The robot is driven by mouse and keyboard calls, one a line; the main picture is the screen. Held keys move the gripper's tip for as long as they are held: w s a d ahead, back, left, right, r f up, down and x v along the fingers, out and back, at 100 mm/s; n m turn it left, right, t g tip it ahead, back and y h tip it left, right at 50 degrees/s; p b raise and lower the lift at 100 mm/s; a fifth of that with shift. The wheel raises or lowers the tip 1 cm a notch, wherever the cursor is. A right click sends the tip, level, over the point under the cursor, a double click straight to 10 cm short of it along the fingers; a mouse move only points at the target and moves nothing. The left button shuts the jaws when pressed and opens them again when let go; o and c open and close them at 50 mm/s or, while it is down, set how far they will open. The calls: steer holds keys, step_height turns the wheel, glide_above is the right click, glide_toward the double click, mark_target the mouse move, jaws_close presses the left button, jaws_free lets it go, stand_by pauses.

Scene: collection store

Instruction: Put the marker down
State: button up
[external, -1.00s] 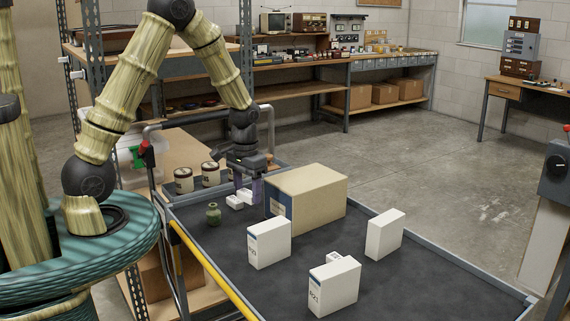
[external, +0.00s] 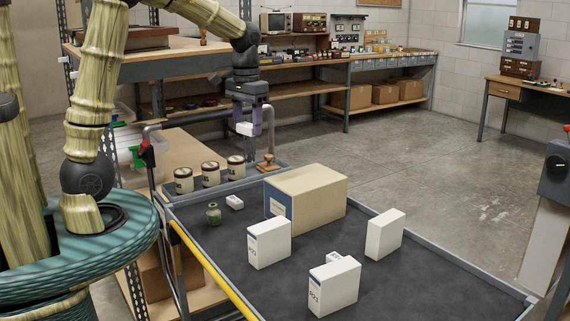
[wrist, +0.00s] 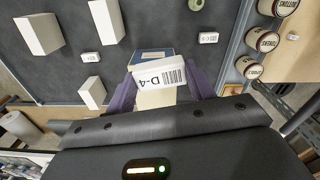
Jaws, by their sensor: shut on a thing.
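The marker is a small white block (external: 244,129) with "D-4" and a barcode on its face, seen large in the wrist view (wrist: 160,77). My gripper (external: 256,127) is shut on it, with one purple finger at each side in the wrist view (wrist: 160,90). It holds the marker in the air, well above the dark-topped table (external: 220,255), toward the table's back edge. In the wrist view the marker covers part of the cardboard box (external: 318,192).
A second small white marker (external: 234,202) lies near a green vase (external: 213,213). Another (external: 335,258) lies among the white boxes (external: 269,245). Three jars (external: 210,174) and a wooden stamp (external: 267,164) stand on the back strip. The table's front right is bare.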

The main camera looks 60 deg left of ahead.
steer(key=w+d+r+p, duration=0.2)
steer(key=w+p, duration=0.3)
steer(key=w, duration=0.4)
steer(key=m+p, duration=0.2)
steer(key=p, duration=0.4)
glide_above(319, 179)
step_height(319, 179, down, 7)
steer(key=shift+w+f, duration=0.1)
steer(key=shift+f, duration=0.1)
steer(key=shift+a, duration=0.1)
steer(key=shift+f+p, duration=1.25)
steer(key=shift+f, duration=1.85)
steer(key=shift+f+p, duration=0.75)
steer(key=shift+f, duration=1.15)
